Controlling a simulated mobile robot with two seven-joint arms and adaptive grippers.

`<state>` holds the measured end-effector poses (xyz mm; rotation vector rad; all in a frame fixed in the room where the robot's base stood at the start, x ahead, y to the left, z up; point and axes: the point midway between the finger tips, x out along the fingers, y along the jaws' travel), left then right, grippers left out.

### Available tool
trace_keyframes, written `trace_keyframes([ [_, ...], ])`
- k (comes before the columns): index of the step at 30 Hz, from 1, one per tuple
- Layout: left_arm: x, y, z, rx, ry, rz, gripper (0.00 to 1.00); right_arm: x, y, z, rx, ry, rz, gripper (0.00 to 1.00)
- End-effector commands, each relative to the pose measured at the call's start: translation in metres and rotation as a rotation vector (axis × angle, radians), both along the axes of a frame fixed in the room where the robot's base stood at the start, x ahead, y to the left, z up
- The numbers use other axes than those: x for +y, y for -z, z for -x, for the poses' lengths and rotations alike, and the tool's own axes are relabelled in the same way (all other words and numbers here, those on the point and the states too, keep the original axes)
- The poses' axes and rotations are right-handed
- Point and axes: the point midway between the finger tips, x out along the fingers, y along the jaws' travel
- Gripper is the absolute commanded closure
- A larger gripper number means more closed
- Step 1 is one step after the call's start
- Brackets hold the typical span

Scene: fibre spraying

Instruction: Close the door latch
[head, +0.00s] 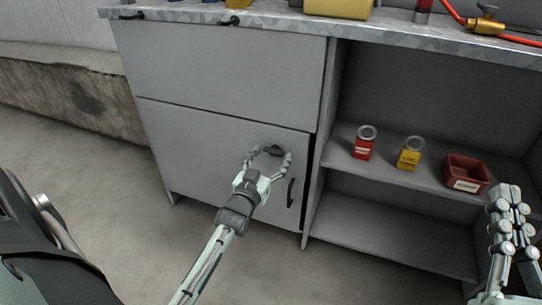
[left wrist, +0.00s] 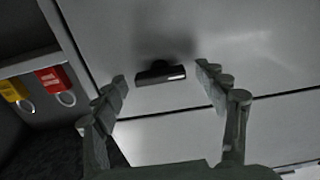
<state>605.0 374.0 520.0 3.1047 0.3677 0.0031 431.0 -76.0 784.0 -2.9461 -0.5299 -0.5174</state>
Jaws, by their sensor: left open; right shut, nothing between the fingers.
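The grey lower door (head: 185,135) of the cabinet stands at its front, with a dark gap along its right edge. A small black fitting, which looks like the latch (head: 274,149), sits near the door's top right. In the left wrist view the black latch (left wrist: 160,74) lies across the space between the fingers. My left gripper (head: 270,156) is open, a finger on each side of the latch; I cannot tell whether they touch it. A black curved handle (head: 291,192) is lower on the door. My right gripper (head: 510,192) is shut and empty at the far right.
Open shelves to the right hold a red padlock (head: 363,147), a yellow padlock (head: 410,155) and a red box (head: 466,173). The grey worktop (head: 275,21) above carries a yellow container (head: 338,8) and a red hose. The floor at left is clear.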

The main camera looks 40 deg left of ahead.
Motion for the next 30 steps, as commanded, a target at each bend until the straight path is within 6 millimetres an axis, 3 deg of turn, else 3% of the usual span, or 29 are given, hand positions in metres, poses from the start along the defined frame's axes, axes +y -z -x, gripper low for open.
trace_keyframes([
  [16, -0.023, 0.001, 0.098, 0.002, -0.001, 0.003, 0.28, 0.000, 0.000, 0.000, 0.000, 0.000, -0.001, 1.00],
  [21, -0.027, 0.000, 0.111, 0.000, -0.001, 0.002, 0.28, 0.000, 0.000, 0.000, 0.000, 0.000, -0.001, 1.00],
  [30, -0.027, 0.000, 0.113, 0.000, 0.000, 0.002, 0.28, 0.000, 0.000, 0.000, 0.000, 0.000, -0.001, 1.00],
])
